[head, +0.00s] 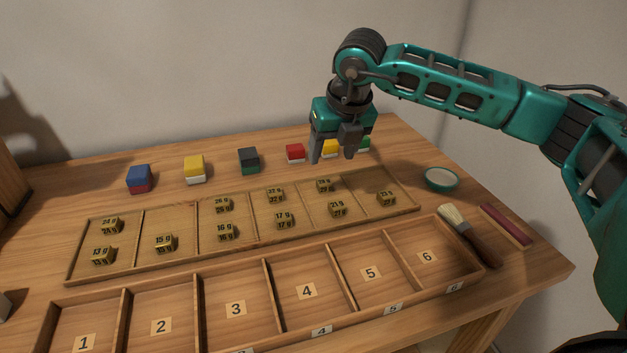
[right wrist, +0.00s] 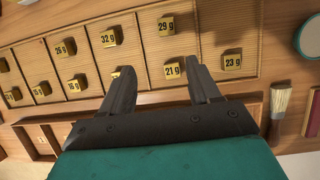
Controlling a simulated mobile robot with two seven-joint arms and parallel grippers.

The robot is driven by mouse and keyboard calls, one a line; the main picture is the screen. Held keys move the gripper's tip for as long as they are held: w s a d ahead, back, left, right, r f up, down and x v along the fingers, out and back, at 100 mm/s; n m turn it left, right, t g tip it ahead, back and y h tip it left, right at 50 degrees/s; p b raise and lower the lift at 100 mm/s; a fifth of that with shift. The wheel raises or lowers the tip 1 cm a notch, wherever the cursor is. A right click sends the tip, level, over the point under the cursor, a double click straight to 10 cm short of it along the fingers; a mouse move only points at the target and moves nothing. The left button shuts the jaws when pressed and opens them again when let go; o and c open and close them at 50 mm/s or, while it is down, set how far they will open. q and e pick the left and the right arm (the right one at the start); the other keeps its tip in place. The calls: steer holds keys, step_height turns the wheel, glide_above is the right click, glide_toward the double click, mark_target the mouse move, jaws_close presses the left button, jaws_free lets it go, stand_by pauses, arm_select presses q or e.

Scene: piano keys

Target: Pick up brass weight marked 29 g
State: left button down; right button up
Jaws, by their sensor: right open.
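The brass weight marked 29 g (head: 324,185) is a small block with a yellow label, upright at the back of the fifth compartment of the shallow wooden tray (head: 153,258). It also shows in the right wrist view (right wrist: 166,24), beyond the fingertips. The weight marked 21 g (head: 337,208) sits in front of it in that compartment, apart from it. My right gripper (head: 331,156) is open and empty, pointing down above and behind the tray's right part. In the right wrist view, its fingers (right wrist: 160,68) spread on either side of the 21 g weight's image. My left gripper is not in view.
Other brass weights fill the tray, including 23 g (head: 387,198) and 32 g (head: 275,195). A numbered sorting box (head: 260,294) with empty compartments lies in front. Two-coloured blocks (head: 248,160) line the back. A round dish (head: 441,179) and a brush (head: 468,236) lie right.

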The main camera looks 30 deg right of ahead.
steer(key=d, duration=0.2)
glide_toward(324, 181)
steer(key=f, duration=0.2)
steer(key=shift+w+d+f+h+b, duration=0.1)
steer(key=shift+d+f+h+b, duration=0.1)
steer(key=shift+f+h+b, duration=0.15)
steer(key=shift+w+a+b+x, duration=0.1)
steer(key=shift+b+x, duration=0.05)
steer(key=shift+x, duration=0.85)
steer(key=shift+w+a+b+x, duration=0.1)
steer(key=shift+x, duration=0.85)
steer(key=shift+w+a+b+x, duration=0.1)
steer(key=shift+a+b+x, duration=0.05)
steer(key=shift+x, duration=0.85)
steer(key=shift+c, duration=0.3)
steer(key=shift+r, duration=0.1)
steer(key=c, duration=1.1)
